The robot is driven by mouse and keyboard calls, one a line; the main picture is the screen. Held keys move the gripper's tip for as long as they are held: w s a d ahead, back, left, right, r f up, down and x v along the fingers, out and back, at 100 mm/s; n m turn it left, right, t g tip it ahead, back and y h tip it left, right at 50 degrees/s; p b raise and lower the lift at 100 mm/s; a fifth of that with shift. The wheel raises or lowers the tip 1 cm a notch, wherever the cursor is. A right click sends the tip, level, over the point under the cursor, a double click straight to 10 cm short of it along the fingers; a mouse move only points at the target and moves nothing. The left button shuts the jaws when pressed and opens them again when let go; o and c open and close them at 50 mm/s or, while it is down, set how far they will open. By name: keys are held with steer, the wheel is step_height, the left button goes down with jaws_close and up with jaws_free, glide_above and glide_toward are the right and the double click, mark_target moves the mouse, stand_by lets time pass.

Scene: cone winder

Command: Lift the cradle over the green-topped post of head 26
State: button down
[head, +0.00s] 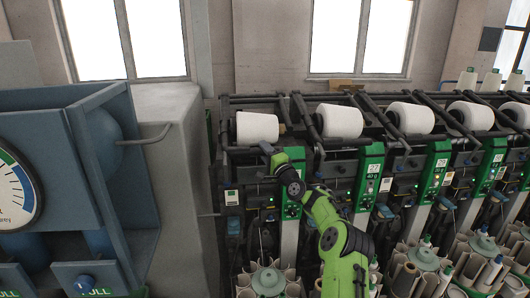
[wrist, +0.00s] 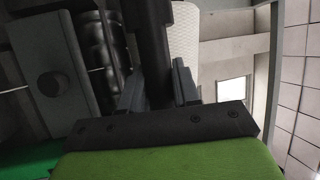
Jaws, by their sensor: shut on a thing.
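My gripper (head: 268,149) is at the leftmost winding head, just below its white cone (head: 257,127). In the wrist view my gripper (wrist: 158,92) is shut on a dark bar (wrist: 150,40), which appears to be the cradle's handle. The cone's pale side shows behind it. The leftmost head's green-topped post (head: 298,160) stands just right of my gripper; my arm covers part of its panel, and its number cannot be read. The head to its right appears to read 27. How the cradle stands relative to the post top cannot be told clearly.
More heads with white cones (head: 340,121) and green panels (head: 369,175) run off to the right. A grey cabinet (head: 175,180) and a blue machine with a gauge (head: 60,140) stand at left. Bobbin holders (head: 268,280) sit low in front.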

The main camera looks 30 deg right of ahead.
step_height(320, 180, up, 10)
steer(key=s+p, duration=0.1)
steer(key=p, duration=0.2)
steer(key=shift+s+a+p, duration=0.25)
steer(key=shift+a+p, duration=0.1)
steer(key=shift+p, duration=0.05)
steer(key=c, duration=0.9)
jaws_free()
steer(key=b+v, duration=0.6)
steer(key=v, duration=0.9)
steer(key=shift+s+b, duration=0.3)
steer(key=shift+s, duration=0.05)
steer(key=shift+f, duration=0.15)
